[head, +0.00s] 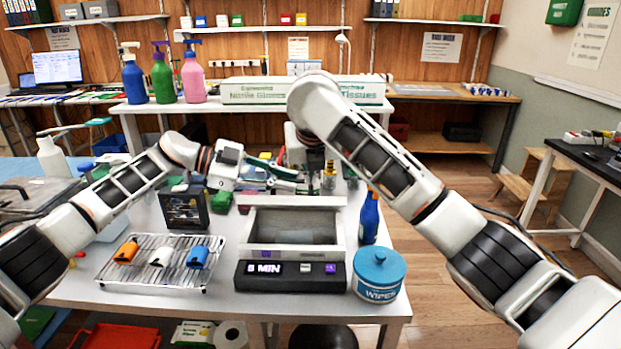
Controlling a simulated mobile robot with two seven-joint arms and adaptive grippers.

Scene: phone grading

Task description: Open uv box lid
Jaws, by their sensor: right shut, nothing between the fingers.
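The UV box (341,243) stands near the front of the white table, with "5 MIN" on its dark front panel (262,281). I look down into a grey cavity inside its pale rim. A pale flat strip runs along its back edge; I cannot tell whether this is the raised lid. My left gripper (290,180) is behind the box, pointing right, among dark and green items; its finger gap is unclear. My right gripper (311,165) points down behind the box, shut and empty, partly hidden by my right arm. Contact with the box is not clear.
A wire rack (150,281) with orange, white and blue items stands left of the box. A blue wipes tub (378,273) and a blue bottle (369,218) stand close on its right. A black case (184,209) is at the back left.

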